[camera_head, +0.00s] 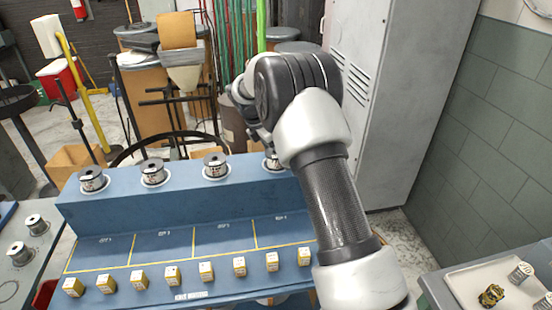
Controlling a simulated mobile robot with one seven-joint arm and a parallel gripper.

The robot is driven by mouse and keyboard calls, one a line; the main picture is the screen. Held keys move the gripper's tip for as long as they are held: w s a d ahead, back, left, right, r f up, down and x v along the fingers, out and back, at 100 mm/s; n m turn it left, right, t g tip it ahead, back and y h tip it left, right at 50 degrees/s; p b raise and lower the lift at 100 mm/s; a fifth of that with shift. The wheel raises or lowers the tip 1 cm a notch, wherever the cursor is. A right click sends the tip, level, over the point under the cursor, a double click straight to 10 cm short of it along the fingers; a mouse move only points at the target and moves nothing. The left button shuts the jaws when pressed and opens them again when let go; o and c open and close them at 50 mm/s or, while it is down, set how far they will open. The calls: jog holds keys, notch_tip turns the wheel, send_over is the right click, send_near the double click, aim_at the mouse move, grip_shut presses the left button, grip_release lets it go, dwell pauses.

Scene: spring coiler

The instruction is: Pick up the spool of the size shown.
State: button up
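Several silvery wire spools with labels stand upright in a row on the raised back ledge of the blue bench (130,209): a far-left spool (92,180), a second spool (153,172), a third spool (216,166) and a fourth spool (270,161) partly hidden by my arm. Their label text is too small to read, so I cannot tell which size is which. My arm rises from the lower right and bends over toward the bench's right end. Its far end is behind its own links, near the fourth spool. My gripper's fingers are not visible.
Small yellow-and-white boxes (172,276) line the bench's front, before yellow-outlined bays. Two spools (36,225) (18,254) stand on a left table. A pale tray (468,285) at right holds cylinders and a dark-yellow object. A grey cabinet (405,90) stands behind my arm.

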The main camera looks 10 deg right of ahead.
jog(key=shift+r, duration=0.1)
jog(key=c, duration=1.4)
